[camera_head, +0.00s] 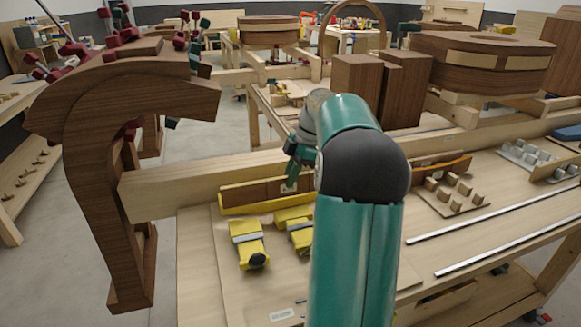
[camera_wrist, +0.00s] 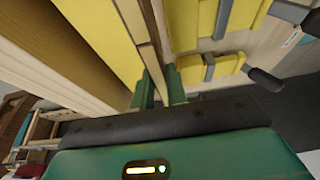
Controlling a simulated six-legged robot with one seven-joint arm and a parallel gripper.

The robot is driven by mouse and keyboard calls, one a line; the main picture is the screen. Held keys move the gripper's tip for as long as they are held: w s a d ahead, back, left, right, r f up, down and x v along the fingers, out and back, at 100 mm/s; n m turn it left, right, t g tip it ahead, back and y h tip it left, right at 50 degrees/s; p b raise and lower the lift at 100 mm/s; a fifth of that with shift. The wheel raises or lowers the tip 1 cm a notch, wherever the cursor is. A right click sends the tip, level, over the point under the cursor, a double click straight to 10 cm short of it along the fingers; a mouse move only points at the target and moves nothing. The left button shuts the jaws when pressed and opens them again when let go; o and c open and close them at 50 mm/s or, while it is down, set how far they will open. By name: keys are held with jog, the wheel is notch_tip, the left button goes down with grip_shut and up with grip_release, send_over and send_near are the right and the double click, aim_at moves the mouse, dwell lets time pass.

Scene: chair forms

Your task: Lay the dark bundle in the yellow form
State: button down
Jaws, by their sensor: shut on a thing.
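The yellow form (camera_head: 262,205) lies on the bench beside a long pale beam, and it fills the upper left of the wrist view (camera_wrist: 98,35). The dark bundle (camera_head: 245,191) is a row of brown wood along the form. In the wrist view a narrow dark edge of it (camera_wrist: 158,28) runs up from between my fingers. My gripper (camera_wrist: 160,88) is shut on the bundle, right beside the form. In the head view my gripper (camera_head: 289,184) is small and partly hidden by my arm. I cannot tell whether the bundle rests fully in the form.
Yellow clamps (camera_head: 248,243) lie on the bench in front of the form. A large dark curved chair frame (camera_head: 100,130) stands at the left. A pegged block (camera_head: 452,192) and metal bars (camera_head: 490,225) lie to the right. Brown blocks (camera_head: 380,88) stand behind my arm.

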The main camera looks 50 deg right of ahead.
aim_at(290, 195)
jog(key=shift+f, duration=2.9)
jog(key=shift+f, duration=0.2)
jog(key=c, duration=1.3)
grip_release()
jog(key=shift+f, duration=0.1)
